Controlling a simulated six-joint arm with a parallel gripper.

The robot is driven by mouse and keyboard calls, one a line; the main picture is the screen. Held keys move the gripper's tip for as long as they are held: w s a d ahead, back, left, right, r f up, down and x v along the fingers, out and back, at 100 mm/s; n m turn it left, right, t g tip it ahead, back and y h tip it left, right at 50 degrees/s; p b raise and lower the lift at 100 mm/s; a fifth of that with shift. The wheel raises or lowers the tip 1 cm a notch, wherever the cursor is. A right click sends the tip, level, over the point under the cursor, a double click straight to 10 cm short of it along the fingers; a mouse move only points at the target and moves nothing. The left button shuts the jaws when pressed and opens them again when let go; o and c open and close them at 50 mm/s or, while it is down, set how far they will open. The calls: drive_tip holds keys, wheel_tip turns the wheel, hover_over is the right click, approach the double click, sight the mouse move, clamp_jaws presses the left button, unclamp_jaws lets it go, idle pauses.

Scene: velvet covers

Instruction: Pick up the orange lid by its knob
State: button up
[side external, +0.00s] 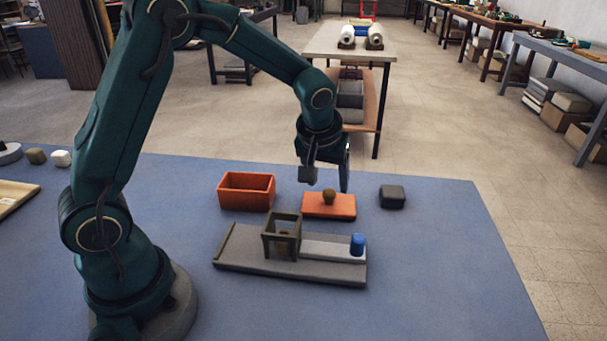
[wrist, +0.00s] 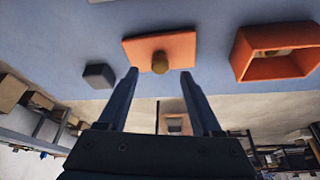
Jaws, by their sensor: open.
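The orange lid (side external: 342,209) lies flat on the blue table, with a round brown knob (side external: 329,196) standing on its top. In the wrist view the lid (wrist: 187,46) and its knob (wrist: 160,63) show ahead of the fingertips, the knob between the two finger lines. My gripper (side external: 335,188) is open and empty, pointing down, close to the knob in the side view. In the wrist view the fingers of my gripper (wrist: 160,73) stand wide apart. I cannot tell the exact height of the fingertips over the lid.
An open orange box (side external: 246,206) stands left of the lid, something brownish inside it in the wrist view. A dark grey block (side external: 392,196) sits to the right. In front is a grey base (side external: 300,268) with a frame (side external: 270,240) and a blue cylinder (side external: 357,245).

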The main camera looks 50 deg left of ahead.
sight(329, 193)
drive_tip(key=shift+x, duration=2.4)
clamp_jaws()
